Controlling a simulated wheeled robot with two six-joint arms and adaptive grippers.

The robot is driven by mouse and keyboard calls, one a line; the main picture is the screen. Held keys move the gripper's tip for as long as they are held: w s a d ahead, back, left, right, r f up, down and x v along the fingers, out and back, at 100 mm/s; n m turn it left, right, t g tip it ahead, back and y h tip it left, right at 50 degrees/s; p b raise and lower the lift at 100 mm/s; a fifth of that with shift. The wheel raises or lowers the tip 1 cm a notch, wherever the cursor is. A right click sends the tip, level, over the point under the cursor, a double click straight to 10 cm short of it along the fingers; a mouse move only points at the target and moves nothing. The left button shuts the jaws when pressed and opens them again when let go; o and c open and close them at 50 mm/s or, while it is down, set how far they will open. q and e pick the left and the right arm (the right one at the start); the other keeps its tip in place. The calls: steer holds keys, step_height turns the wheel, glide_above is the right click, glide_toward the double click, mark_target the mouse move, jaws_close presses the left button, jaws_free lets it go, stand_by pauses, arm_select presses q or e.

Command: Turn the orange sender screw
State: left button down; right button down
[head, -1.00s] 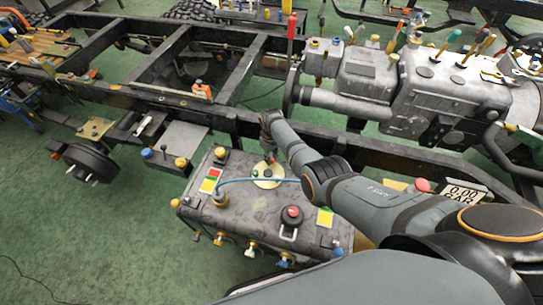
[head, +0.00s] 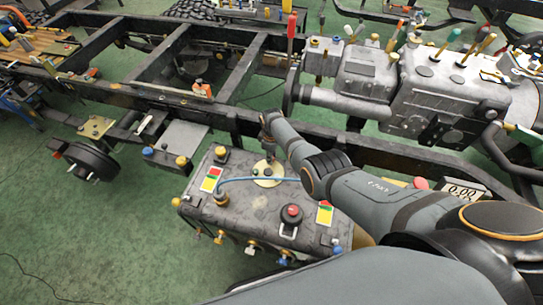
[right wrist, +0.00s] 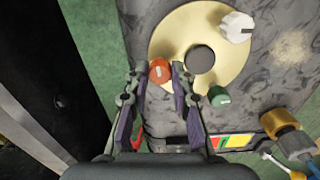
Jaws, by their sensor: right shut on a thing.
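The orange sender screw (right wrist: 160,71) is a small round head with a pale slot, at the edge of a round brass plate (right wrist: 168,38) in the right wrist view. My right gripper (right wrist: 159,76) has a fingertip on each side of it and is shut on it. A dark cap (right wrist: 201,59) sits at the plate's middle, with a white screw (right wrist: 237,27) and a green screw (right wrist: 219,96) around it. In the head view the brass plate (head: 268,181) lies on top of a grey tank, and my right wrist largely hides the fingertips and orange screw. My left gripper is out of view.
The grey tank (head: 250,208) carries a blue hose (head: 245,179), a red-topped cap (head: 291,213) and several valves along its front. The dark chassis rail (head: 370,150) runs just behind it. Open green floor (head: 90,235) lies to the left.

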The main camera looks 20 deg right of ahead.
steer(key=c, duration=1.1)
jaws_free()
step_height(320, 180, up, 12)
steer(key=shift+r, duration=0.1)
